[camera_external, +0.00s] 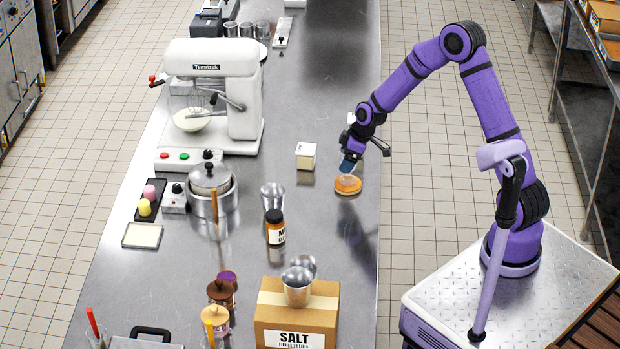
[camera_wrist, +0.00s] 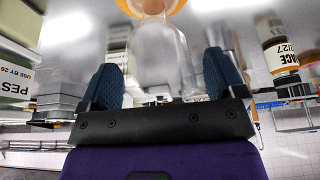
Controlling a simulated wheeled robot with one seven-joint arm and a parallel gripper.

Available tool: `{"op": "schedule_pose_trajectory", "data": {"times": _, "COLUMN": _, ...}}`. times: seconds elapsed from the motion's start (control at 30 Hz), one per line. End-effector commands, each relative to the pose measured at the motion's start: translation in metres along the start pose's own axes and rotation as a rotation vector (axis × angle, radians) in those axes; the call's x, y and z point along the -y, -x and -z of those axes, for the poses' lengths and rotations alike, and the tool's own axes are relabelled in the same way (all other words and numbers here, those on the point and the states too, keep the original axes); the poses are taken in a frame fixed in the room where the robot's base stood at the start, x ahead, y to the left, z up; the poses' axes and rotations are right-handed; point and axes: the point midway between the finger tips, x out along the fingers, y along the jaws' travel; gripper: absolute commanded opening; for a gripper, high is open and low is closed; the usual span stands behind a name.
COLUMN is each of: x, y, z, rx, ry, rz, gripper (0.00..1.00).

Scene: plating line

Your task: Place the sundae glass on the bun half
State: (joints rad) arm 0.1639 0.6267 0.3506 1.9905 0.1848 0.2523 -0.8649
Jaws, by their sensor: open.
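The sundae glass (camera_wrist: 160,62) is clear and shows between my gripper's two blue fingers in the wrist view. Its narrow end meets the bun half (camera_wrist: 163,5) at the top of that view; the glass appears to stand on it. In the external view the bun half (camera_external: 348,187) is a round orange-brown disc on the steel counter, and the glass is hard to make out there. My gripper (camera_wrist: 164,58) is open, with a finger on each side of the glass and gaps showing. In the external view my gripper (camera_external: 349,165) is just above the bun half.
A cream-coloured block (camera_external: 305,156) stands left of the bun half. A metal cup (camera_external: 272,197) and an orange jar (camera_external: 276,228) stand nearer the camera, with a salt box (camera_external: 296,315) in front. A white mixer (camera_external: 215,90) is at back left. The counter's right side is clear.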

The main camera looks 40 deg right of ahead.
Motion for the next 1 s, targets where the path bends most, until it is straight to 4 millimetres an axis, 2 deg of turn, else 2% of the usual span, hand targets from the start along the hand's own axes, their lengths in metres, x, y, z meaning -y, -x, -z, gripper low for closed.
{"op": "schedule_pose_trajectory", "data": {"times": 0.5, "x": -0.001, "y": 0.093, "z": 0.0, "rx": -0.001, "ry": 0.0, "rz": -0.003, "gripper": 0.89}}
{"op": "schedule_pose_trajectory", "data": {"times": 0.7, "x": 0.0, "y": 0.112, "z": 0.0, "rx": -0.001, "ry": 0.0, "rz": -0.002, "gripper": 0.89}}
{"op": "schedule_pose_trajectory", "data": {"times": 1.0, "x": 0.002, "y": 0.122, "z": -0.001, "rx": 0.004, "ry": -0.003, "rz": -0.007, "gripper": 0.89}}
